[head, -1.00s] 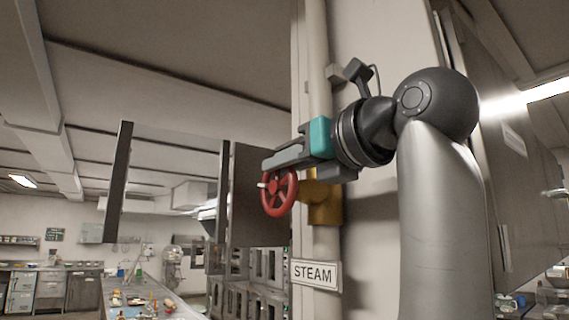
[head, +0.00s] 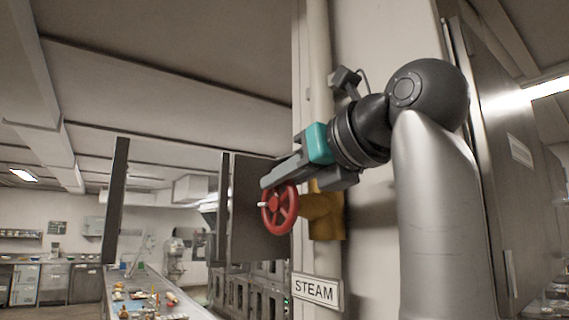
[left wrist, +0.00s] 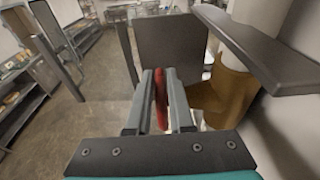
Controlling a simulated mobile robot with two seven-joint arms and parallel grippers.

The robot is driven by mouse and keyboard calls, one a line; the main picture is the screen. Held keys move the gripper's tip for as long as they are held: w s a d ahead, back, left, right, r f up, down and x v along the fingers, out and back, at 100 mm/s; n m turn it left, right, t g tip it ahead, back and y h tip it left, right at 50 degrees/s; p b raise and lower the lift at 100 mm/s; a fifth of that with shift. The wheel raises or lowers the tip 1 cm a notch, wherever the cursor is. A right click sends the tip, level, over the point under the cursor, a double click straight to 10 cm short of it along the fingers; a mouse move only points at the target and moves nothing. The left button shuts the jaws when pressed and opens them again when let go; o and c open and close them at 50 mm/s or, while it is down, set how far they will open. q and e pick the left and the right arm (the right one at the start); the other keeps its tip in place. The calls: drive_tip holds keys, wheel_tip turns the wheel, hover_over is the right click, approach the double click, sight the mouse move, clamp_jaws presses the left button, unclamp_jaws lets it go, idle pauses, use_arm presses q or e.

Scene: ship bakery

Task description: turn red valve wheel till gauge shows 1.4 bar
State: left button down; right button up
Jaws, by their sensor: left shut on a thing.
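My left gripper (head: 272,181) reaches down to the wheel's upper rim from the upper right. In the left wrist view, its two fingers (left wrist: 159,76) are shut on the red rim (left wrist: 161,98), one on each side. The lower part of the wheel is hidden there. No gauge can be made out in either view. My right gripper is not in view.
A STEAM sign (head: 316,290) is on the pipe below the valve. A dark panel (head: 250,205) stands just left behind the wheel. A long counter (head: 145,285) with many small items lies further back. The wall is close on the right.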

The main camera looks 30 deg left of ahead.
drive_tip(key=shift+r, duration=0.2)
use_arm(q)
drive_tip(key=c, duration=0.8)
unclamp_jaws()
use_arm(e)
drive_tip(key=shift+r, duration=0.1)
